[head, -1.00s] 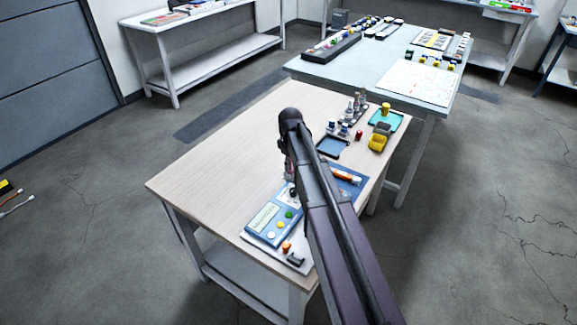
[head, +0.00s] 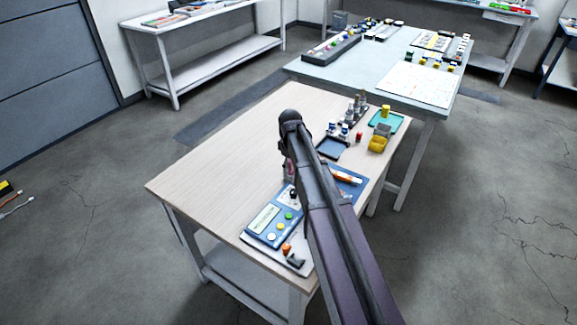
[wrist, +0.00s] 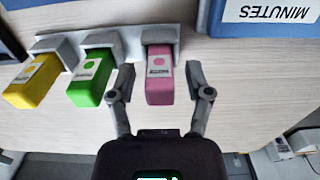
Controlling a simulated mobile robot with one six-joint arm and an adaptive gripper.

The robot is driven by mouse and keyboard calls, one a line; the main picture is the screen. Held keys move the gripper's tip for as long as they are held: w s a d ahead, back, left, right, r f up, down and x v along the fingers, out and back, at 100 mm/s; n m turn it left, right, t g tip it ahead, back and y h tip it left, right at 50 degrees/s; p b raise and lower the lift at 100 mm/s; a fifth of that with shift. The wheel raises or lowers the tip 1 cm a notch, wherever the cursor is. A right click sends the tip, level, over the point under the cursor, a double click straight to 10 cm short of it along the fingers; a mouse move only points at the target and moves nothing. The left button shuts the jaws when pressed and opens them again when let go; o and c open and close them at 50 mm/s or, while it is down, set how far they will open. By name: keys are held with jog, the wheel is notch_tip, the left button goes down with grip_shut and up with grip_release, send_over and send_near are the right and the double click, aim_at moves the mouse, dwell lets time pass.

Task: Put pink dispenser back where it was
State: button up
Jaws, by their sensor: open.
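In the wrist view the pink dispenser (wrist: 160,80) sits in the right-hand grey holder of a light rack (wrist: 118,42), its labelled face showing. My gripper (wrist: 160,84) is open, with one finger on each side of the dispenser and a visible gap at least on the left. A green dispenser (wrist: 90,82) and a yellow dispenser (wrist: 32,85) sit in the holders to its left. In the head view my gripper is low over the wooden table (head: 225,160), mostly hidden by my arm; a small pink patch (head: 290,172) shows below it.
A blue thing labelled MINUTES (wrist: 270,15) lies right of the rack in the wrist view. In the head view a blue panel with coloured buttons (head: 265,220) and a dark blue tray (head: 333,148) lie near my arm. The table's left part is clear.

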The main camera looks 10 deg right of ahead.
notch_tip(320, 180, up, 12)
jog(key=p, duration=1.2)
dwell(0.7)
jog(key=s+m, duration=0.9)
jog(key=s, duration=1.3)
jog(key=shift+s+a, duration=0.2)
